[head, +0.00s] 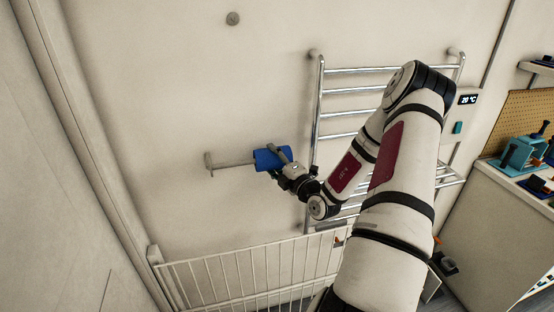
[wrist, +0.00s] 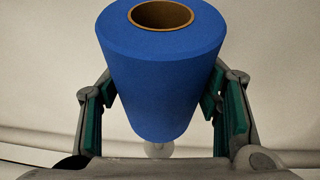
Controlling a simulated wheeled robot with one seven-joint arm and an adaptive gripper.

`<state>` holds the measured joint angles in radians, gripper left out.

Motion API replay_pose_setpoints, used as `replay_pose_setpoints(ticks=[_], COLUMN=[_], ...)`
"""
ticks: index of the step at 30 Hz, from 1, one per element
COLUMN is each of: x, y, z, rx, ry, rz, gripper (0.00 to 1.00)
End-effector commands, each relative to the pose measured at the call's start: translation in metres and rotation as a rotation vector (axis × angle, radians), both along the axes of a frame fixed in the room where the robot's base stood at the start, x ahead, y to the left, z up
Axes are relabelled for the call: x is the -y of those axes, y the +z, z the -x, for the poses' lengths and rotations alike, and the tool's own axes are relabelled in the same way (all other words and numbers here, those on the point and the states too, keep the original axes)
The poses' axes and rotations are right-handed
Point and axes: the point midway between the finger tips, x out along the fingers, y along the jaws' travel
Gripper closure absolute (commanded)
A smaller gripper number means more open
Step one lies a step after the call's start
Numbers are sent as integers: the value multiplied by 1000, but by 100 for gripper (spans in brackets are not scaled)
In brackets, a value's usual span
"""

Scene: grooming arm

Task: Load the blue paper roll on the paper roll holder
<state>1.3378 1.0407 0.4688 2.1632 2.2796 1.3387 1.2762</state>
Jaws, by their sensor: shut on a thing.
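The blue paper roll (head: 268,159) is in my gripper (head: 281,160) in front of the wall in the head view. In the wrist view the roll (wrist: 160,85) sits between the two fingers of the gripper (wrist: 163,98), with its brown cardboard core open toward the top of the picture. The paper roll holder (head: 230,164) is a thin metal bar with an end piece at its left. Its right end meets the roll's left side in the head view. I cannot tell whether the bar is inside the core. A small pale round part shows just below the roll in the wrist view.
A chrome towel rail (head: 345,115) is on the wall right of the roll, close behind my arm. A white wire rack (head: 240,275) stands below. A counter (head: 505,190) with teal and dark items is at the right. The wall above the holder is mostly clear.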

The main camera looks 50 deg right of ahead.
Motion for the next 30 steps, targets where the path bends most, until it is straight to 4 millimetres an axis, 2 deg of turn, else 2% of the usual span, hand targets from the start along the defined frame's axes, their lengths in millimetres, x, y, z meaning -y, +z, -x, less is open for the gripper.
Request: replay_pose_setpoints(ticks=[15, 30], x=[-24, -28], y=[1, 0], z=[-15, -17], rx=[2, 1], ry=[1, 0], rz=[0, 0], gripper=[90, 90])
